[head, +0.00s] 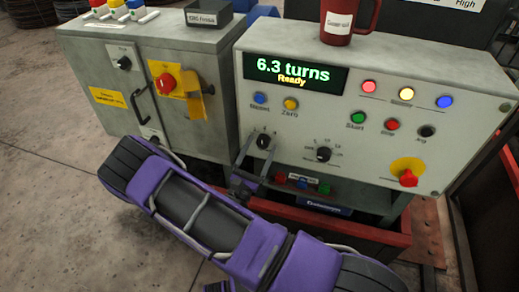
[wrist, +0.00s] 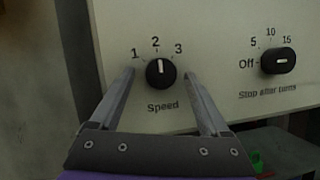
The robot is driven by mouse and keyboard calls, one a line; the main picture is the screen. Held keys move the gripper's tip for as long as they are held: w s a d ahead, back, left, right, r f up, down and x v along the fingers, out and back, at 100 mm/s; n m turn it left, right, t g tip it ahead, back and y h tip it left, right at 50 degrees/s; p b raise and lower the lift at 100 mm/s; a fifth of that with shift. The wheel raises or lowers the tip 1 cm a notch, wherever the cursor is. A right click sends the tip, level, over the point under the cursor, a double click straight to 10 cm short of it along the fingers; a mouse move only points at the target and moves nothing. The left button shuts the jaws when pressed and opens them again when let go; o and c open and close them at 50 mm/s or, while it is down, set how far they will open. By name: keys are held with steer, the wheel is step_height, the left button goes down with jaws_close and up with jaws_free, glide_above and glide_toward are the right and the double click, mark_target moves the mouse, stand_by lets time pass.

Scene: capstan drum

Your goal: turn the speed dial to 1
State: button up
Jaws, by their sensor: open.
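The speed dial (wrist: 160,73) is a black knob on the pale control panel (wrist: 220,25), with 1, 2 and 3 printed around its top and "Speed" below. Its white mark points nearly straight up, at 2. My gripper (wrist: 160,76) is open, with one finger on each side of the dial in the wrist view. I cannot tell whether the fingers touch the panel. In the head view the dial (head: 263,141) sits at the panel's lower left, with my gripper (head: 254,157) just below and around it.
The "Stop after turns" knob (wrist: 279,61) is right of the speed dial, pointing to Off or sideways. The display (head: 292,72) reads "6.3 turns Ready". Reset (head: 260,98) and Zero (head: 291,104) buttons are above the dial. A red emergency knob (head: 408,177) is at the lower right.

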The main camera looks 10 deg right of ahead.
jaws_close()
stand_by(0.3)
steer(key=shift+n, duration=0.4)
steer(key=n+y, duration=0.1)
steer(key=n, duration=0.1)
steer(key=n+t+y+p, duration=0.1)
steer(key=n, duration=0.1)
steer(key=n+t+y+p, duration=0.1)
steer(key=n, duration=0.1)
steer(key=shift+s+d+n, duration=0.2)
steer(key=shift+d+n, duration=0.05)
steer(key=shift+n, duration=0.05)
steer(key=shift+s+d+n+t+y+p, duration=0.1)
steer(key=shift+n+t+y+p, duration=0.2)
steer(key=shift+n+y+p, duration=0.8)
steer(key=shift+d+n+t+y+p, duration=0.1)
steer(key=shift+n+t+y+p, duration=0.3)
steer(key=shift+n, duration=1.4)
steer(key=shift+y, duration=0.3)
jaws_free()
